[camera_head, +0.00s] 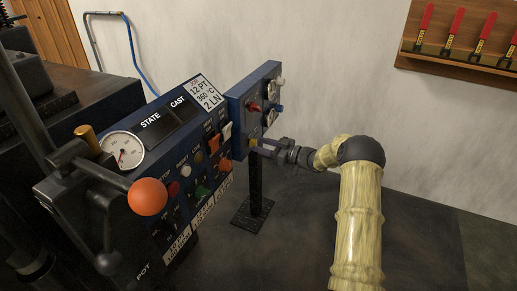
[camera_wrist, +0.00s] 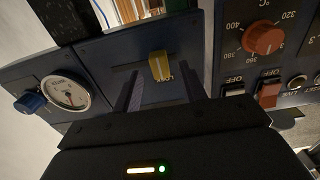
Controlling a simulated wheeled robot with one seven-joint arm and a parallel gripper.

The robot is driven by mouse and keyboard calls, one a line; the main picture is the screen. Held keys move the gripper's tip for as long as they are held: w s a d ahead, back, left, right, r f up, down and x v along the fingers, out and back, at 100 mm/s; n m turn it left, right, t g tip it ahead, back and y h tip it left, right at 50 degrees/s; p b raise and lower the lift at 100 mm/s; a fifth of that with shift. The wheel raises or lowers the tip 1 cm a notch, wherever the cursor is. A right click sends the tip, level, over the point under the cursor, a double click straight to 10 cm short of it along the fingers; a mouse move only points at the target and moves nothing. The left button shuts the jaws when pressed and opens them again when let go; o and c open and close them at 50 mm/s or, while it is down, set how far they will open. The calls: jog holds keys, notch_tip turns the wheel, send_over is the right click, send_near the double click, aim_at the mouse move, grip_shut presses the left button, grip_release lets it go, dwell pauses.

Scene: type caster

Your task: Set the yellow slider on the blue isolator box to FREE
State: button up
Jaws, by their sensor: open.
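The blue isolator box (camera_head: 240,108) stands on a post in the head view, just right of the large machine panel. Its blue face (camera_wrist: 105,48) fills the middle of the wrist view. The yellow slider (camera_wrist: 160,66) sits in a dark horizontal slot there; lettering beside it is partly hidden, so I cannot read its setting. My gripper (camera_wrist: 162,88) is open, with one dark finger on each side of the slider in the picture. I cannot tell whether either finger touches it. In the head view my gripper (camera_head: 264,146) is close to the box's lower part.
The machine panel (camera_head: 190,122) with switches and an orange ball lever (camera_head: 147,196) is close on the left. In the wrist view, a gauge (camera_wrist: 68,92) and blue knob (camera_wrist: 30,102) lie left, an orange dial (camera_wrist: 263,38) right. Floor on the right is clear.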

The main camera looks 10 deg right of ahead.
jog(key=shift+x, duration=0.95)
grip_shut()
